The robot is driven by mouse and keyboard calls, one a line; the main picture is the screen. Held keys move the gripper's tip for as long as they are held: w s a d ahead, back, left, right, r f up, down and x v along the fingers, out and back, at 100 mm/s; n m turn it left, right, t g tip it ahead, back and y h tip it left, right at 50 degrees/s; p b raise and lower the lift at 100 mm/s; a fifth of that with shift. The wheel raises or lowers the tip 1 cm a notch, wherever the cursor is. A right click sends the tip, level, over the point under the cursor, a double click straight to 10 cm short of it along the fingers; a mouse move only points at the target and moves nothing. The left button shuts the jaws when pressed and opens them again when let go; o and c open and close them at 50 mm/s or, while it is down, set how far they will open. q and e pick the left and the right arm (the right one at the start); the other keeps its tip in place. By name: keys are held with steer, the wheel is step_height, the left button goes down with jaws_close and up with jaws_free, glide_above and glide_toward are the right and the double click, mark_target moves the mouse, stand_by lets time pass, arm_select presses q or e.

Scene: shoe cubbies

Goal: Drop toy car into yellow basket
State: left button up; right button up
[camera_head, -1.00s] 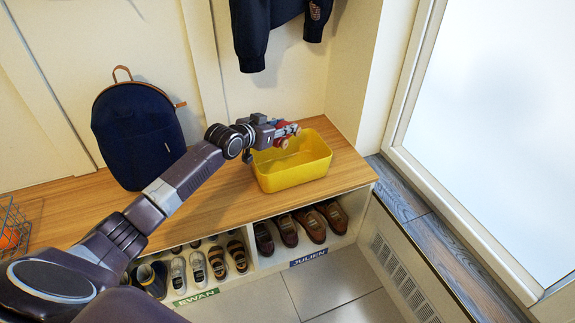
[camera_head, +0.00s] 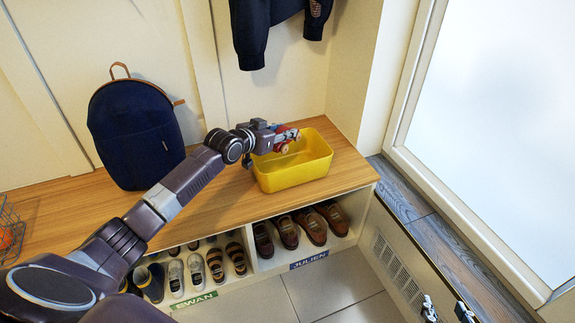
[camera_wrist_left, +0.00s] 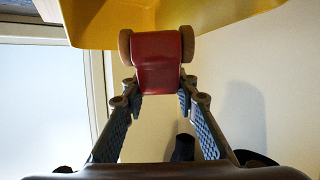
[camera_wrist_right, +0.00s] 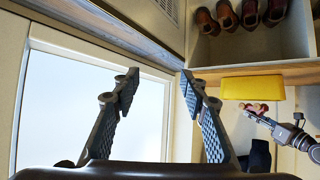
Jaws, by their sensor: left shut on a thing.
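The red toy car (camera_wrist_left: 157,62) with wooden wheels is held between the fingers of my left gripper (camera_wrist_left: 158,92). In the head view my left gripper (camera_head: 284,139) is at the back left part of the yellow basket (camera_head: 300,175), around rim height. The car (camera_head: 283,146) shows there, partly hidden by the fingers. The basket wall also shows in the left wrist view (camera_wrist_left: 100,28). My right gripper (camera_wrist_right: 158,80) is open and empty, away from the basket. Its fingertips (camera_head: 446,311) show at the bottom right of the head view.
The basket stands at the right end of a wooden bench (camera_head: 225,205). A dark blue backpack (camera_head: 135,135) and a wire basket (camera_head: 10,235) stand further left. Shoes (camera_head: 288,232) fill the cubbies below. A dark jacket (camera_head: 250,35) hangs above.

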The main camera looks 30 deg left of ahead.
arm_select(q)
steer(key=shift+f+b, duration=0.8)
steer(key=shift+b, duration=0.1)
steer(key=shift+f+b, duration=0.7)
steer(key=shift+b, duration=0.05)
arm_select(e)
steer(key=w+a+r+t+y, duration=0.1)
steer(key=w+r+t, duration=0.1)
steer(key=r+t, duration=0.3)
steer(key=w+a+r+t+y, duration=0.2)
steer(key=r+t, duration=0.2)
steer(key=r, duration=0.9)
steer(key=shift+a+r+t, duration=0.25)
steer(key=shift+r+t, duration=0.05)
steer(key=shift+t, duration=0.1)
steer(key=shift+w, duration=0.1)
arm_select(q)
steer(key=o, duration=1.3)
steer(key=shift+f, duration=0.1)
steer(key=shift+s, duration=0.1)
steer(key=v, duration=1.1)
steer(key=shift+s+a, duration=0.1)
steer(key=shift+s, duration=0.3)
